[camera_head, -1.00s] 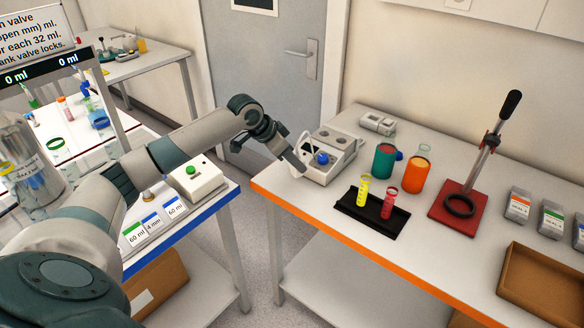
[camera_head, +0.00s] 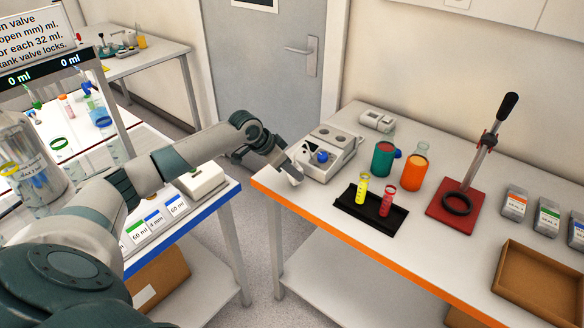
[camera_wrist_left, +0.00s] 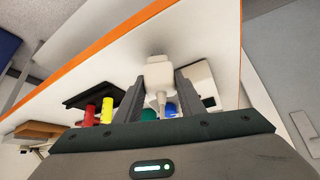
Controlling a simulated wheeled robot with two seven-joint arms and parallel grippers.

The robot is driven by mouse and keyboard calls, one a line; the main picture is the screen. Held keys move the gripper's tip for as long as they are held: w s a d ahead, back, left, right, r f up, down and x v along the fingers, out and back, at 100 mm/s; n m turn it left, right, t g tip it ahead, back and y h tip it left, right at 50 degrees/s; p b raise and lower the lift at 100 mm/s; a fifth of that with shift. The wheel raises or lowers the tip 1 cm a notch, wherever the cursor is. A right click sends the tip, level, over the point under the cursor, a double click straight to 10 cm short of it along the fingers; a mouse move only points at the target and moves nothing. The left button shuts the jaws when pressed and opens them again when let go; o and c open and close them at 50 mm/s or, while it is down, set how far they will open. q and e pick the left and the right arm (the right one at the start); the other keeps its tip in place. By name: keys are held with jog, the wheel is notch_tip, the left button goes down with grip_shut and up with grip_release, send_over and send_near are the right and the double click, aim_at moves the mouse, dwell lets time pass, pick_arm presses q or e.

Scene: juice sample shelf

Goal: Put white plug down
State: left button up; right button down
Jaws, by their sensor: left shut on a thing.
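My left gripper (camera_head: 292,174) is over the left end of the orange-edged table, beside a white device with a blue knob. In the left wrist view, the white plug (camera_wrist_left: 158,72) sits between the two fingers of this gripper (camera_wrist_left: 157,88), which is shut on it. The plug has a wide pale body and a narrower stem toward the palm. In the head view the plug is too small and too covered to make out clearly. I cannot tell whether it touches the tabletop. My right gripper is not in view.
The white device (camera_head: 326,152) stands just right of my left gripper. A black rack (camera_head: 370,217) with yellow and red tubes, a green container (camera_head: 383,160) and an orange one (camera_head: 413,173) stand farther right. The tabletop (camera_head: 290,195) near the orange edge is clear.

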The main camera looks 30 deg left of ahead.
pick_arm(q)
jog(key=shift+f, duration=0.1)
jog(key=o, duration=1.3)
jog(key=shift+c, duration=0.2)
jog(key=shift+s+a+r, duration=0.15)
jog(key=shift+s+r, duration=0.05)
jog(key=shift+r, duration=0.35)
jog(key=b+v, duration=0.3)
jog(key=v, duration=0.8)
jog(key=shift+s, duration=0.1)
